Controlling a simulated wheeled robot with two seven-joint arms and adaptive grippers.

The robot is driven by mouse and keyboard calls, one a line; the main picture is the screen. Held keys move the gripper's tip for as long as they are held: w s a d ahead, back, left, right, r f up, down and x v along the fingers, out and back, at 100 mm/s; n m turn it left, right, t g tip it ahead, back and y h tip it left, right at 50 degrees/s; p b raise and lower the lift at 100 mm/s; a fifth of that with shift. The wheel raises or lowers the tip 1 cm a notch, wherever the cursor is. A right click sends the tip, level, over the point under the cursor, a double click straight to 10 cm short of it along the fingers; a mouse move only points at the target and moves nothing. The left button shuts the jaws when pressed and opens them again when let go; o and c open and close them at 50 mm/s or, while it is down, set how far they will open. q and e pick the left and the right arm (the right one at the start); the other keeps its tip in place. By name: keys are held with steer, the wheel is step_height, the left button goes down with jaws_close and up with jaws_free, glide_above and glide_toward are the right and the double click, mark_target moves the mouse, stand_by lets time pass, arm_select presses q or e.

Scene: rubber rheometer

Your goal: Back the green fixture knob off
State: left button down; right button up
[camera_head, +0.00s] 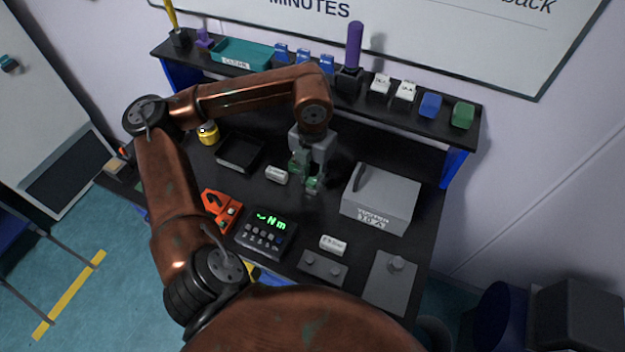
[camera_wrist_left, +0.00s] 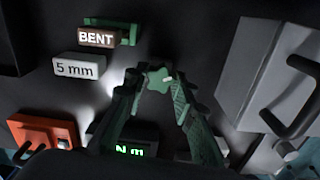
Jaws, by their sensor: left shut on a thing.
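The green fixture knob (camera_wrist_left: 158,79), a lobed knob, shows between my fingertips in the left wrist view. My left gripper (camera_wrist_left: 157,76) is shut on it, one green finger on each side. In the head view my left gripper (camera_head: 309,188) points down at the black bench, left of the grey box. There its fingers hide the knob, and I cannot make out the fixture beneath. A torque display (camera_head: 267,234) with green "Nm" digits stands nearer to me, and its lit digits also show in the left wrist view (camera_wrist_left: 130,150). My right gripper is not in view.
The grey box (camera_head: 380,198) with a dark handle stands close on the right. A white labelled block (camera_head: 277,175) lies just left of the gripper. An orange tool (camera_head: 221,211) and a black tray (camera_head: 240,152) lie further left. A loaded shelf (camera_head: 335,82) runs behind.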

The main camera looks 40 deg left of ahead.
arm_select(q)
steer(key=n, duration=0.4)
steer(key=shift+n, duration=0.3)
steer(key=shift+n+p, duration=0.35)
steer(key=shift+n, duration=0.65)
steer(key=n, duration=0.2)
steer(key=shift+n, duration=0.3)
steer(key=n, duration=0.4)
steer(key=shift+f, duration=0.1)
